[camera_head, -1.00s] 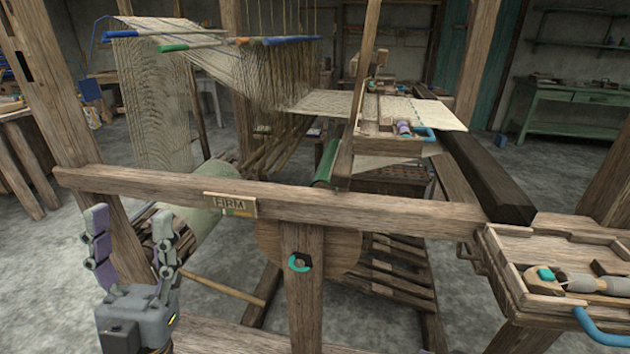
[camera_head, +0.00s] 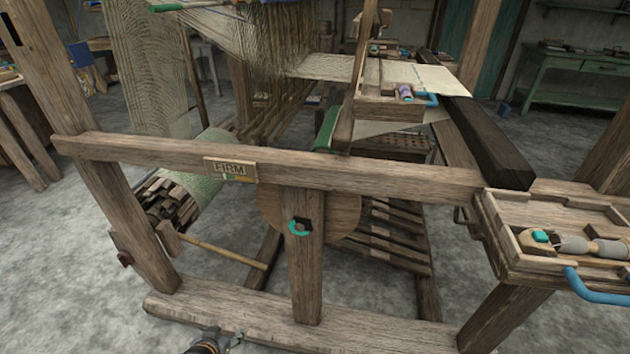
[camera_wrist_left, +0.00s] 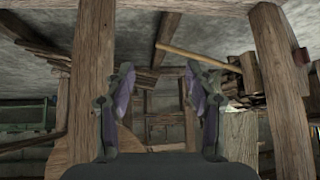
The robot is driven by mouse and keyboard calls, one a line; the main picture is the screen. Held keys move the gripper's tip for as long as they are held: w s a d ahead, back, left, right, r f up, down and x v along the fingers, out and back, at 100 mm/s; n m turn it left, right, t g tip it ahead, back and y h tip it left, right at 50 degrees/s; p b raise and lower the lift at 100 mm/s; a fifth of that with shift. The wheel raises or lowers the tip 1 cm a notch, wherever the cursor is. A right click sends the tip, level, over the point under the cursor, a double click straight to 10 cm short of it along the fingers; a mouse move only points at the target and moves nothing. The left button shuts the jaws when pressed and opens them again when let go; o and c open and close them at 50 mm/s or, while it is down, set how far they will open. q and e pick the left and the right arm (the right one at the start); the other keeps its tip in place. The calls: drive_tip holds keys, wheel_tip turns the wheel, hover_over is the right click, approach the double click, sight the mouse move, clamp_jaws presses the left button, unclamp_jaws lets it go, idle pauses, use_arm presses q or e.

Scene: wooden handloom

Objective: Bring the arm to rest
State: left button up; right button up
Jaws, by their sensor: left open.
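My left gripper (camera_wrist_left: 160,80) stands open in the left wrist view, its two purple-grey fingers apart with nothing between them. In the head view only a small part of my left arm or gripper (camera_head: 215,342) shows at the bottom edge, below the loom's floor beam. A teal ring-shaped piece (camera_head: 299,227) sits on the post below the rail. My right gripper is not in view.
A wooden tray (camera_head: 497,228) with tools and a blue handle (camera_head: 597,288) stands at the right. A long-handled mallet (camera_head: 215,248) and a cloth roll (camera_head: 212,170) are at the left. Bare grey floor (camera_head: 75,265) lies at the lower left.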

use_arm(q)
drive_tip(key=s+f+g, duration=0.7)
drive_tip(key=s+f, duration=0.3)
drive_tip(key=s, duration=0.3)
drive_tip(key=s+a+p, duration=0.2)
drive_tip(key=s+p, duration=0.7)
drive_tip(key=p, duration=0.3)
drive_tip(key=s+a+r+p, duration=0.1)
drive_tip(key=s+a+p, duration=0.1)
drive_tip(key=s+p, duration=0.7)
drive_tip(key=p, duration=0.4)
drive_tip(key=shift+s+a+y, duration=0.2)
drive_tip(key=shift+a+y, duration=0.1)
drive_tip(key=shift+a, duration=0.05)
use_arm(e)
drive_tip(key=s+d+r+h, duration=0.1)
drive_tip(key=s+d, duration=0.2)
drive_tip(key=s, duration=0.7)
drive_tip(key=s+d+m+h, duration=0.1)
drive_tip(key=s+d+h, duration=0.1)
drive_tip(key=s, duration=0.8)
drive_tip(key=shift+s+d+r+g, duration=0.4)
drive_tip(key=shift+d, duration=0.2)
